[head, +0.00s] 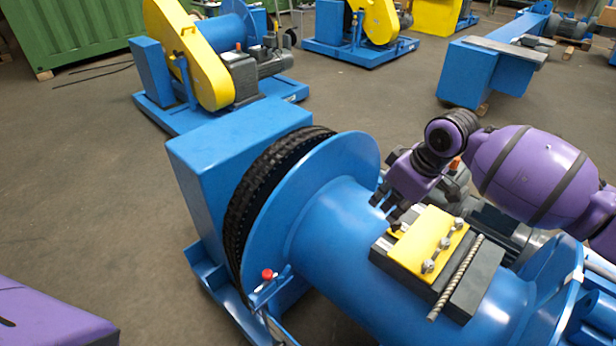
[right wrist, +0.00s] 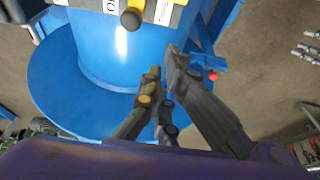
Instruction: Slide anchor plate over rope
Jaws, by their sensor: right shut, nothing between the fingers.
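The yellow anchor plate (head: 428,238) lies on a dark block on top of the blue drum, with several bolts along its right side. The rope (head: 455,278), a short grey twisted length, lies on the block beside the plate's right edge; the plate does not visibly cover it. My right gripper (head: 393,208) is shut and empty, just beyond the plate's far left corner. In the right wrist view its fingertips (right wrist: 168,72) are over the blue drum, below a yellow round-ended part at the top edge. Whether they touch anything is unclear. My left gripper is out of view.
The blue drum (head: 335,235) has a wide round flange (head: 268,225) to the left of the block. A red-knobbed lever (head: 268,275) stands at the flange's lower front. A motor (head: 510,235) is behind the block. Other blue and yellow machines stand farther back.

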